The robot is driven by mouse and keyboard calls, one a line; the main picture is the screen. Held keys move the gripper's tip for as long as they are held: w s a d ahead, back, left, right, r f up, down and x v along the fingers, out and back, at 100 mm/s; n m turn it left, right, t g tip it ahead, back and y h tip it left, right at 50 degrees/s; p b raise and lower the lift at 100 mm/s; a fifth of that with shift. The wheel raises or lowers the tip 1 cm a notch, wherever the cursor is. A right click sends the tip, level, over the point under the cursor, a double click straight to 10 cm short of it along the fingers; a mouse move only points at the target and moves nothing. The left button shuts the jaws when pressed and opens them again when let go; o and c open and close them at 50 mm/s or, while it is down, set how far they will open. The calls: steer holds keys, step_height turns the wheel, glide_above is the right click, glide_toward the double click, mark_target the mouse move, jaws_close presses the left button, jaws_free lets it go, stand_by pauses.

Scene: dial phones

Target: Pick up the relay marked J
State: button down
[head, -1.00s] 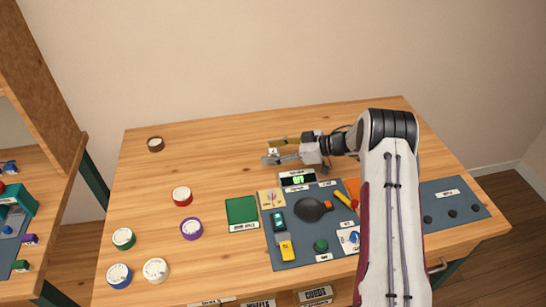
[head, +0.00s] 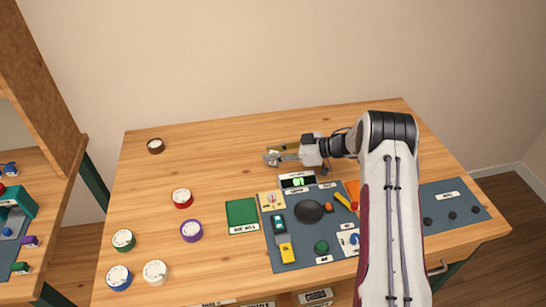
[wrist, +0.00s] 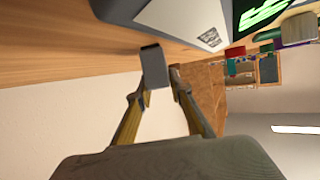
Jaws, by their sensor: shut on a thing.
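My gripper (head: 272,153) is over the back middle of the table, behind the small display box. In the wrist view my gripper (wrist: 161,82) has its two yellowish fingers closed on a small grey block, the relay (wrist: 153,67). The relay sits between the fingertips, and its far end sticks out past them. No letter can be read on the face that shows. In the head view the relay is mostly hidden by the fingers and too small to make out.
The display box (head: 297,181) with green digits stands just in front of my gripper. A grey mat (head: 291,252) holds several small items. A green square (head: 242,211) lies left of it. Several round dials, one red (head: 182,198), stand at left.

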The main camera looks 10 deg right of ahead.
steer(key=shift+r, duration=0.15)
steer(key=shift+r, duration=4.85)
